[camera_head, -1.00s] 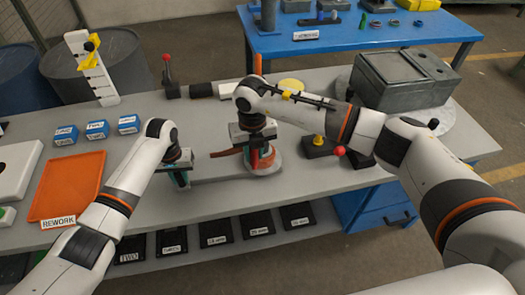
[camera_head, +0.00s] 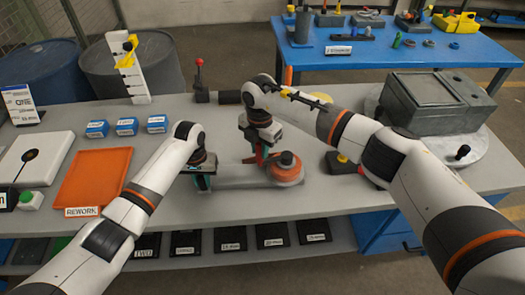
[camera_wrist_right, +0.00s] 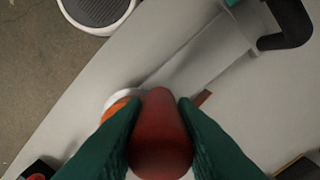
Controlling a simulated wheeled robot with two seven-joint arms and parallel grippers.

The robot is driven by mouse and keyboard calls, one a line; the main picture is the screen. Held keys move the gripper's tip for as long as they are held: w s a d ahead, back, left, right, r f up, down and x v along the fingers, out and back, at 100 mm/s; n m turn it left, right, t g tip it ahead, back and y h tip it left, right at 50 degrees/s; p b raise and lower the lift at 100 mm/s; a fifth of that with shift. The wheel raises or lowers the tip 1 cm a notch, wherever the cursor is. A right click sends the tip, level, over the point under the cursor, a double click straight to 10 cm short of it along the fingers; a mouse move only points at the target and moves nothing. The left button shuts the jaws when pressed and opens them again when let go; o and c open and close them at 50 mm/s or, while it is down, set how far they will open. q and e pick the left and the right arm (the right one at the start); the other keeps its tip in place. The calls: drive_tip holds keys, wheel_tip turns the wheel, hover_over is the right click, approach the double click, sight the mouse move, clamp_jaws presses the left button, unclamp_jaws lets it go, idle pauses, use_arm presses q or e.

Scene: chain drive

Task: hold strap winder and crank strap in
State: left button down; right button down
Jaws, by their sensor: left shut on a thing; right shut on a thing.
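The strap winder (camera_head: 235,183) lies on the grey table, a long grey body with an orange and dark round reel (camera_head: 288,171) at its right end. My left gripper (camera_head: 203,183) is shut at the winder's left end; the right wrist view shows a black handle (camera_wrist_right: 292,24) there. My right gripper (camera_head: 261,155) is shut on the red crank knob (camera_wrist_right: 160,135), behind and left of the reel's middle. The orange reel edge (camera_wrist_right: 118,112) shows partly behind the knob. A short piece of red-brown strap (camera_head: 249,160) shows left of the reel, partly hidden by my gripper.
An orange REWORK tray (camera_head: 95,178) and small blue boxes (camera_head: 127,126) are at the left. A red-topped lever (camera_head: 199,80) stands behind. A grey lidded box (camera_head: 432,102) on a round plate is at the right. Bare table lies in front of the winder.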

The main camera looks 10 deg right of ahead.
drive_tip(key=shift+w+r+m, duration=0.1)
drive_tip(key=shift+w+m, duration=0.4)
drive_tip(key=c, duration=1.2)
unclamp_jaws()
drive_tip(key=shift+o, duration=0.2)
drive_tip(key=shift+s, duration=0.1)
wheel_tip(320, 180, up, 12)
drive_tip(key=shift+f, duration=0.1)
